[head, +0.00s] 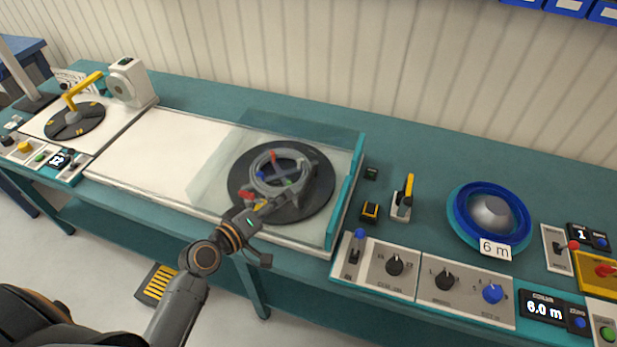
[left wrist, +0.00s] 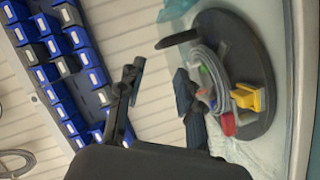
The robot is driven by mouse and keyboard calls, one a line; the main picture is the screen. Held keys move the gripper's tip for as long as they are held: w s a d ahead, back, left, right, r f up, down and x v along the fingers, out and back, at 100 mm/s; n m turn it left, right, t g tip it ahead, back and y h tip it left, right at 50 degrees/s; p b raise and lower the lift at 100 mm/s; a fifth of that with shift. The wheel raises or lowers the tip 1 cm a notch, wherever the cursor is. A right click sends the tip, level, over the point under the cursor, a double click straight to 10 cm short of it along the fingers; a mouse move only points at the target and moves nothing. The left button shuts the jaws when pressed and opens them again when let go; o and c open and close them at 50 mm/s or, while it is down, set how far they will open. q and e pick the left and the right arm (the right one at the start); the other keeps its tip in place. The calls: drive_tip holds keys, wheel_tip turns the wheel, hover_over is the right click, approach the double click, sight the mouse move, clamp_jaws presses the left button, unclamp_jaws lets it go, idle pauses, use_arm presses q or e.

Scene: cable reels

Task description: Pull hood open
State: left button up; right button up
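The hood (head: 346,205) is a clear cover with a teal edge bar on its right side, in the middle of the head view. Under or behind its clear panel lies a dark round turntable (head: 318,208) with a grey cable coil (head: 256,178). My left gripper (head: 304,180) overlaps the coil and the hood in the head view; I cannot tell whether it touches the hood. In the left wrist view its fingers (left wrist: 160,92) are spread with nothing between them. The turntable (left wrist: 262,85) shows there to the right of the fingers. My right gripper is out of view.
A control panel (head: 375,268) with knobs and a blue-topped lever stands at the bench front. A blue reel (head: 462,222) labelled 6 m sits to the right. A plate with a yellow arm (head: 82,90) is at left. The white bench area (head: 150,150) left of the hood is clear.

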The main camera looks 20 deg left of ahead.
sight(309, 178)
use_arm(q)
drive_tip(key=p+x, duration=0.1)
drive_tip(key=x, duration=1)
drive_tip(key=shift+w+d+f+p, duration=0.1)
drive_tip(key=shift+w+d+p, duration=0.1)
drive_tip(key=shift+p, duration=0.2)
drive_tip(key=shift+c, duration=0.5)
clamp_jaws()
